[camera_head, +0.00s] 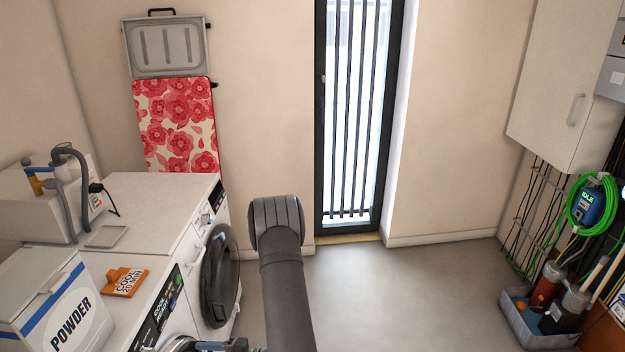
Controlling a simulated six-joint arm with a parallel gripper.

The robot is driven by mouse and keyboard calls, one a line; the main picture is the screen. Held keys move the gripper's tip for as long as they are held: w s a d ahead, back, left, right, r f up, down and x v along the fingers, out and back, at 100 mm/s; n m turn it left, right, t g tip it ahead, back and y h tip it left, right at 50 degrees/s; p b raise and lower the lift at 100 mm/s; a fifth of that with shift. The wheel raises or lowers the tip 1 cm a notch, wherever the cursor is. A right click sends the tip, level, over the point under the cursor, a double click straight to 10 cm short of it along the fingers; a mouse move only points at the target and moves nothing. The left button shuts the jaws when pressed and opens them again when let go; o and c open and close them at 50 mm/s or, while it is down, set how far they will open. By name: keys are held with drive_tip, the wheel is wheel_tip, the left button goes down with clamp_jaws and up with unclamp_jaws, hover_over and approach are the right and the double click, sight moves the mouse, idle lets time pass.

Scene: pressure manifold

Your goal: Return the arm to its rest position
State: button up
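My dark grey arm (285,290) rises from the bottom edge to a thick rounded joint (276,222) in the middle of the picture, in front of the floor and to the right of the open washer door. A small dark and metallic part shows at the bottom edge, left of the arm; it is cut off, and I cannot tell what it is. No gripper fingers show, so I cannot see whether they hold anything.
Right are a wall cabinet (560,85), green cable (579,212) and bottle tray (519,318). The middle floor (400,290) is clear.

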drive_tip(key=a, duration=1.5)
drive_tip(key=shift+w+f, duration=0.2)
drive_tip(key=shift+f, duration=0.15)
drive_tip(key=d, duration=1.7)
drive_tip(key=a, duration=1.7)
drive_tip(key=shift+a, duration=0.25)
drive_tip(key=shift+d+m, duration=0.25)
drive_tip(key=shift+m, duration=0.55)
drive_tip(key=m, duration=0.4)
drive_tip(key=shift+g, duration=0.3)
drive_tip(key=m, duration=0.3)
drive_tip(key=shift+m, duration=0.4)
drive_tip(key=shift+m+g, duration=0.3)
drive_tip(key=shift+m, duration=1.6)
